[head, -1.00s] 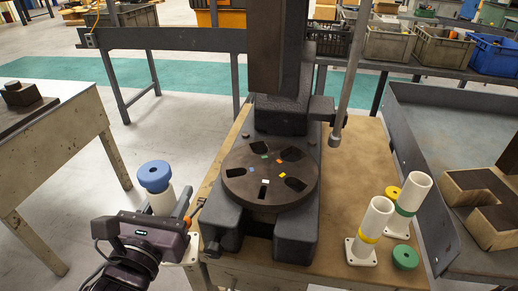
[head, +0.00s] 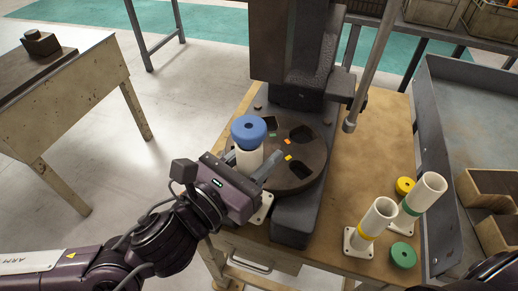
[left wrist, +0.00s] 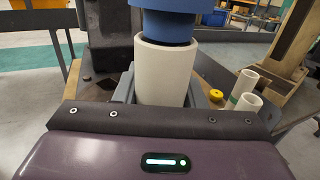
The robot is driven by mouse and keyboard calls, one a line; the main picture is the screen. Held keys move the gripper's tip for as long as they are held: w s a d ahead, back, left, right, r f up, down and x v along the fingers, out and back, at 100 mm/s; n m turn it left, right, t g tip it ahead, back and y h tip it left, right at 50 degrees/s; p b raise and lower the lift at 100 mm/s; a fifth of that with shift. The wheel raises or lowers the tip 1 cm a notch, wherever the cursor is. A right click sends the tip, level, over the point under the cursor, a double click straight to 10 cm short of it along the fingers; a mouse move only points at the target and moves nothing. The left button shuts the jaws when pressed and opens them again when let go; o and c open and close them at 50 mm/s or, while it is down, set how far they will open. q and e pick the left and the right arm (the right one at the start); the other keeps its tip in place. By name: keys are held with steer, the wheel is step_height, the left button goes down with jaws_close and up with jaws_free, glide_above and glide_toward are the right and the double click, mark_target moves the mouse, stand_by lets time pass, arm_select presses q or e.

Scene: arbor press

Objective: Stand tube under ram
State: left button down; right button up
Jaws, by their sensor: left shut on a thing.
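My left gripper (head: 262,172) is shut on a white tube (head: 249,160) with a blue cap (head: 249,130) on top. The tube also shows between the fingers in the left wrist view (left wrist: 165,75). It is upright, at the front left of the round slotted plate (head: 312,165) of the press, hiding part of it. A corner of its white square base (head: 264,208) shows below the gripper. Whether the base touches anything is hidden. The dark ram (head: 268,45) stands above the plate's back, behind the tube. My right gripper is not in view.
Two white tubes stand on the wooden bench at the right, one with a yellow ring (head: 372,225), one with a green ring (head: 420,200). A yellow cap (head: 404,186) and a green cap (head: 402,254) lie nearby. The press lever (head: 375,65) hangs right of the ram.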

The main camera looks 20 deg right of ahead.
arm_select(q)
steer(key=shift+w+d+r+p, duration=0.25)
steer(key=shift+w+p, duration=0.05)
steer(key=shift+w, duration=0.05)
steer(key=w+d+p, duration=0.4)
steer(key=w+d, duration=0.1)
steer(key=w, duration=0.2)
steer(key=shift+w+d+f, duration=0.15)
steer(key=shift+w, duration=0.25)
steer(key=shift+s+b, duration=0.1)
steer(key=shift+b, duration=0.25)
stand_by(0.4)
steer(key=shift+f+b, duration=0.7)
steer(key=shift+b, duration=0.05)
stand_by(0.5)
steer(key=c, duration=0.9)
jaws_free()
steer(key=shift+o, duration=0.3)
